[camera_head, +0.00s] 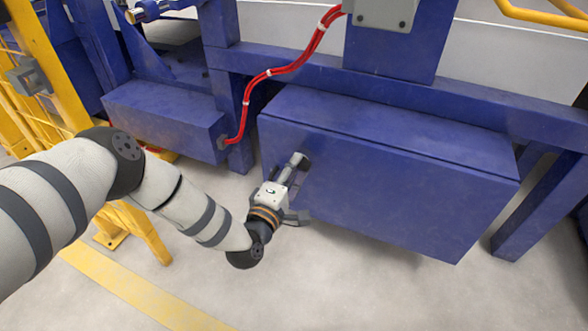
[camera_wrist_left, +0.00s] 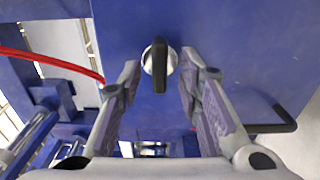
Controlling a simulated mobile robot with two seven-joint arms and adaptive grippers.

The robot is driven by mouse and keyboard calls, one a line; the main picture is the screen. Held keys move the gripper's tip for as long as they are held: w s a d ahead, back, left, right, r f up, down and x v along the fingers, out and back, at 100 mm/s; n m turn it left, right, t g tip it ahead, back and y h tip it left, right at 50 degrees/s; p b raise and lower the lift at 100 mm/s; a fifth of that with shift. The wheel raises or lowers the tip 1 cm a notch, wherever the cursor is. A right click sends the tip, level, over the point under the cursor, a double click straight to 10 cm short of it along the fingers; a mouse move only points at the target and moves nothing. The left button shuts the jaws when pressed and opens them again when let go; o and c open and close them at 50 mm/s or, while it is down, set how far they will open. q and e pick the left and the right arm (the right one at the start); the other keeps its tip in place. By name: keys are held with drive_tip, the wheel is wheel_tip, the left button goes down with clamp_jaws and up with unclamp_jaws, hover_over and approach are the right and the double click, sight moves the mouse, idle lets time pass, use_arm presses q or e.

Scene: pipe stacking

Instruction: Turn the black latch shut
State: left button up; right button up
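The black latch (camera_wrist_left: 160,68) shows in the left wrist view as a narrow black handle on a round silver base, fixed to a blue metal face. Its handle lies along the picture's vertical. My left gripper (camera_head: 298,163) is at the front face of the large blue box (camera_head: 400,190) in the head view. In the left wrist view its two fingers stand apart, one on each side of the latch, with a gap on both sides. In the head view the gripper hides most of the latch. My right gripper is not in view.
A smaller blue box (camera_head: 165,118) is at the left, with a red cable (camera_head: 285,69) running above between the boxes. Yellow railing (camera_head: 50,60) stands at far left. A black bent bar (camera_wrist_left: 280,125) shows at the wrist view's right. The floor in front is clear.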

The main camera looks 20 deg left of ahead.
use_arm(q)
drive_tip(key=s, duration=1.2)
drive_tip(key=shift+a, duration=0.25)
